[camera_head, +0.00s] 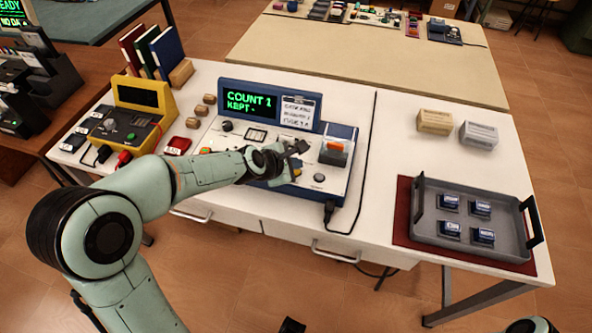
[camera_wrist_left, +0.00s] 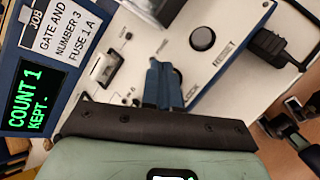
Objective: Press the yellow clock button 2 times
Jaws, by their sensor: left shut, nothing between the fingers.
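The console (camera_head: 268,88) is blue and white, and its green display reads COUNT 1, KEPT -. My left gripper (camera_head: 299,147) reaches over the console's panel from the left. In the left wrist view its blue fingertips (camera_wrist_left: 163,84) are together, with nothing between them, over the panel beside partly covered lettering that ends in "OCK".
A grey tray (camera_head: 470,238) and a yellow device (camera_head: 143,100) flank the console on the white table.

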